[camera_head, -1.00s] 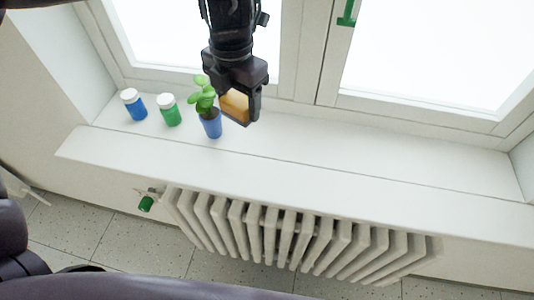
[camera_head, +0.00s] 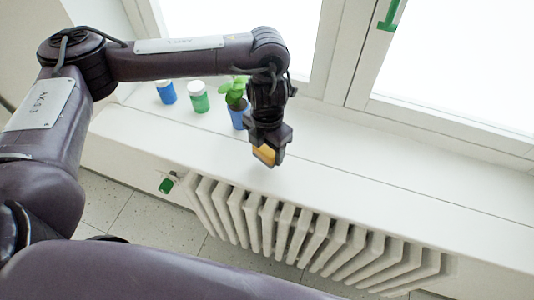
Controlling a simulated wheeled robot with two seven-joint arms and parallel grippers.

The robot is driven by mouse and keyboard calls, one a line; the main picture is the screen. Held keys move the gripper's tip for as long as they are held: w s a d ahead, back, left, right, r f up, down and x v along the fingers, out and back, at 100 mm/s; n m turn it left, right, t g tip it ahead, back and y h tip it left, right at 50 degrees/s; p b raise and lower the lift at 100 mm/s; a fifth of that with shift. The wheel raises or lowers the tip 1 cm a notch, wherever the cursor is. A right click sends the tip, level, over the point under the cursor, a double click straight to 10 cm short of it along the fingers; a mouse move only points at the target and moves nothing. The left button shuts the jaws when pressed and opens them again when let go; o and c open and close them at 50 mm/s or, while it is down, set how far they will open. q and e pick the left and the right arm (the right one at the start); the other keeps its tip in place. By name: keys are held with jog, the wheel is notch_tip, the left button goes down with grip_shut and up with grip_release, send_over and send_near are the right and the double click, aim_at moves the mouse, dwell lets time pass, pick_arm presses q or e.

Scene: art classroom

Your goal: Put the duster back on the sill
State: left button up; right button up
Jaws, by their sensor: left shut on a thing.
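The duster (camera_head: 264,154) is a small yellow-orange block, partly hidden by the fingers around it. My left gripper (camera_head: 267,158) is shut on the duster and points down over the front part of the white window sill (camera_head: 340,180). I cannot tell whether the duster touches the sill or hangs just above it. The gripper stands just in front of a plant in a blue pot. My right gripper is not in view.
A plant in a blue pot (camera_head: 238,118), a green jar (camera_head: 199,101) and a blue jar (camera_head: 166,94) stand on the sill's left part. The sill to the right is clear. A radiator (camera_head: 300,235) stands below.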

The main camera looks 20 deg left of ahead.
aim_at(267, 156)
pick_arm(q)
jog(key=shift+f, duration=1.55)
jog(key=shift+f, duration=0.15)
jog(key=o, duration=0.9)
notch_tip(267, 156, up, 12)
jog(key=shift+r+b, duration=0.2)
jog(key=shift+b, duration=0.15)
